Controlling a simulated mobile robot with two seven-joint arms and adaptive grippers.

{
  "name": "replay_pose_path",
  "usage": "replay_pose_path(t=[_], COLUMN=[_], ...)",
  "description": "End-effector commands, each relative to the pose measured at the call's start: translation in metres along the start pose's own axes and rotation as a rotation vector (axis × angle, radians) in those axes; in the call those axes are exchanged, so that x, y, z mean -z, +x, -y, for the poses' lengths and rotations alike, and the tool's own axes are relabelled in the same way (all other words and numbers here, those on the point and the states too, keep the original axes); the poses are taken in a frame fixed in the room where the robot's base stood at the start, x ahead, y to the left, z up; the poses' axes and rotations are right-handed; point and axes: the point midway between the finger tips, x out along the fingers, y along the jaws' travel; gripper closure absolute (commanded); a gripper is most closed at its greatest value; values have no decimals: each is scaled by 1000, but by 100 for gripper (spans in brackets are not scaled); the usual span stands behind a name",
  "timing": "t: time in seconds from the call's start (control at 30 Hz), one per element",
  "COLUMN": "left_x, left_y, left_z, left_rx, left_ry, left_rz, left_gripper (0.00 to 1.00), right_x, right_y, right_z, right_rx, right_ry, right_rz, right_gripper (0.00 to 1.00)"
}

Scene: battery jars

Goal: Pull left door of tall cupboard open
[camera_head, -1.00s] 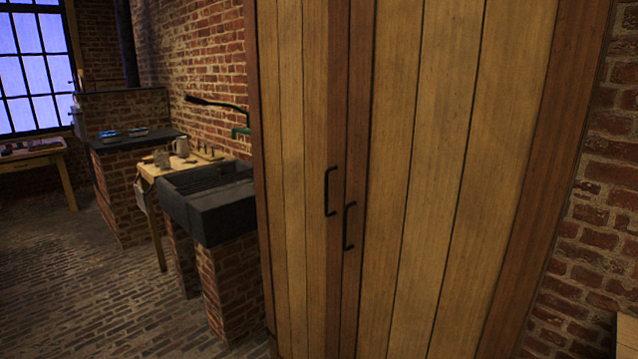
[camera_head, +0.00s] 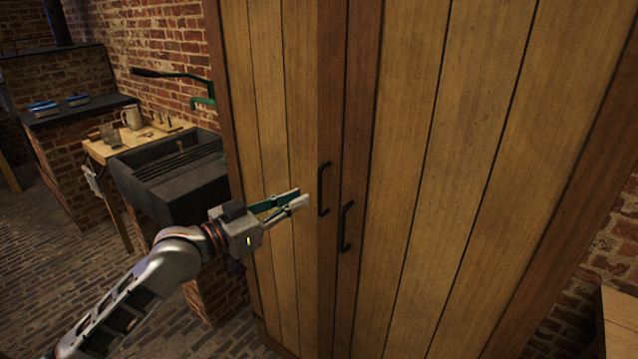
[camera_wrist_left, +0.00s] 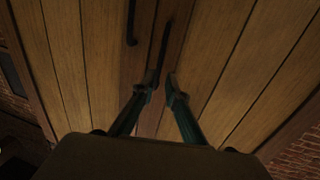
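The tall wooden cupboard fills the middle and right of the head view. Its left door (camera_head: 270,110) and right door (camera_head: 450,180) are both shut. The left door's black bar handle (camera_head: 323,189) stands upright near the seam; the right door's handle (camera_head: 346,227) sits slightly lower. My left gripper (camera_head: 303,197) is open and empty, its fingers pointing at the left handle from its left, with a small gap showing. In the left wrist view, its parted fingertips (camera_wrist_left: 161,83) straddle the line of one dark handle (camera_wrist_left: 165,42); contact is unclear. My right gripper is out of view.
A dark stone sink (camera_head: 170,180) on brick supports stands left of the cupboard. A small wooden table (camera_head: 100,150) with a mug is beside it. A wooden surface (camera_head: 620,315) shows at lower right. Open brick floor (camera_head: 60,260) lies at left.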

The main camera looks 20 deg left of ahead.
Motion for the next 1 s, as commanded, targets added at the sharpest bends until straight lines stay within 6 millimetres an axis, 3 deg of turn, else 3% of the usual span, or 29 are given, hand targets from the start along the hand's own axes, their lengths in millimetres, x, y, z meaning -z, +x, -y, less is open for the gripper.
replay_pose_path(t=[0.5, 0.87, 0.93, 1.0], left_x=[0, -1, -1, -1], left_y=[68, 74, 74, 74], left_z=[0, -1, -1, -1], left_rx=[0, 0, 0, 0], left_ry=[-2, -1, -1, -1], left_rz=[-1, 1, 1, 1], left_gripper=[87, 87, 100, 100], right_x=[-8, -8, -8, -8], right_y=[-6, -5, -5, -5], right_z=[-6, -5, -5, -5], right_rx=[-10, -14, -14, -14], right_ry=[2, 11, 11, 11], right_rz=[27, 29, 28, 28], right_gripper=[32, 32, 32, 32])
